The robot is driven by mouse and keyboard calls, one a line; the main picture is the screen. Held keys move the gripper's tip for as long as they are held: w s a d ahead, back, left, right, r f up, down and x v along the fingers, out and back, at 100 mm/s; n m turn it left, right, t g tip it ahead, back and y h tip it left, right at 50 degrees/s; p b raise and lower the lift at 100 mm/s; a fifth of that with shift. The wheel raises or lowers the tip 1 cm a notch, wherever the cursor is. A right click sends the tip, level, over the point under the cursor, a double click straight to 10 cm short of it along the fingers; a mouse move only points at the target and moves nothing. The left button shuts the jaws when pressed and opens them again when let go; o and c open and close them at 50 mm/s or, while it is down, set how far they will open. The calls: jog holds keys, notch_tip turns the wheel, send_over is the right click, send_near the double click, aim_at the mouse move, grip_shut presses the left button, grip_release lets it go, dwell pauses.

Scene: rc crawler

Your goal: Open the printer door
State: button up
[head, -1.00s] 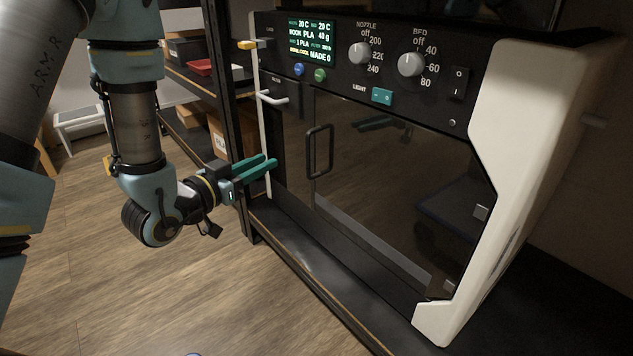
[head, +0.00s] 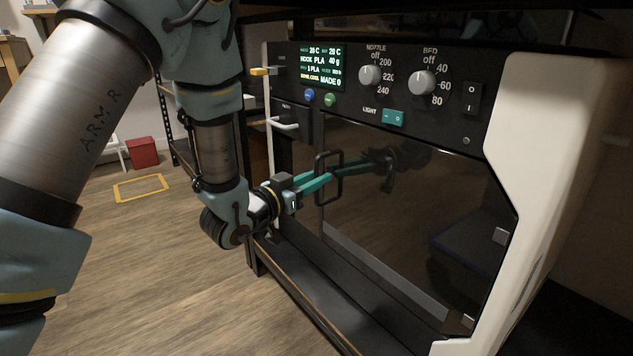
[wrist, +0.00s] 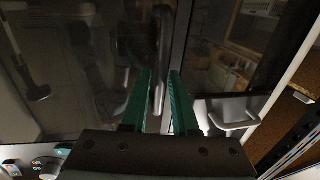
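The printer door (head: 410,215) is a dark glossy panel on the printer's front and looks closed. Its dark upright loop handle (head: 318,164) is near the door's left edge. My gripper (head: 324,179) has its green fingers reaching the handle from the left, at about mid-height. In the wrist view my gripper (wrist: 160,88) is open, one finger on each side of the handle bar (wrist: 161,55), with gaps visible beside the bar. I cannot tell whether either finger touches it. The door shows a reflection of my arm.
A control panel with a screen (head: 322,66), nozzle knob (head: 369,76) and bed knob (head: 422,83) is above the door. A white bracket handle (head: 285,125) sticks out left of the door. A shelf edge (head: 305,300) runs below. Floor is free at the lower left.

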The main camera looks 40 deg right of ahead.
jog(key=shift+d, duration=0.1)
jog(key=shift+c, duration=0.3)
grip_shut()
dwell(1.1)
